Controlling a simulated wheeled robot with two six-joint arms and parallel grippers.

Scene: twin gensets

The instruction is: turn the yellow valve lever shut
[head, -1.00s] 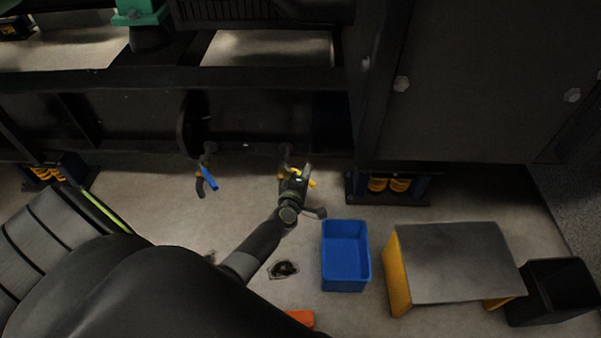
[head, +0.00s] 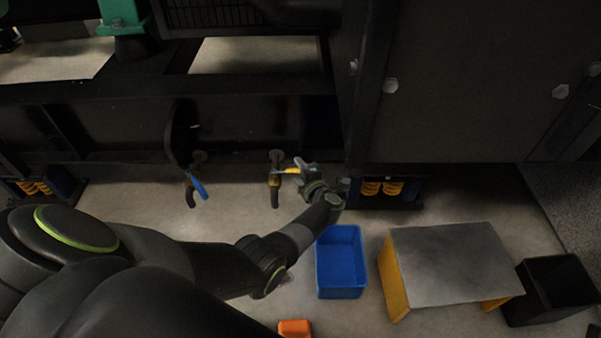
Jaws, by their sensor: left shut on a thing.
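The yellow valve lever (head: 290,171) shows in the head view below the dark frame of the machine. It points right from its valve (head: 274,181), across the short pipe that hangs down. My left gripper (head: 301,170) comes from the lower right and is shut on the outer end of the lever, hiding that end. My right gripper is not in view.
A second valve with a blue lever (head: 198,187) hangs to the left. A blue bin (head: 341,290), a grey-topped yellow stand (head: 455,264) and a black bin (head: 556,290) stand at the lower right. An orange object (head: 294,328) lies on the floor.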

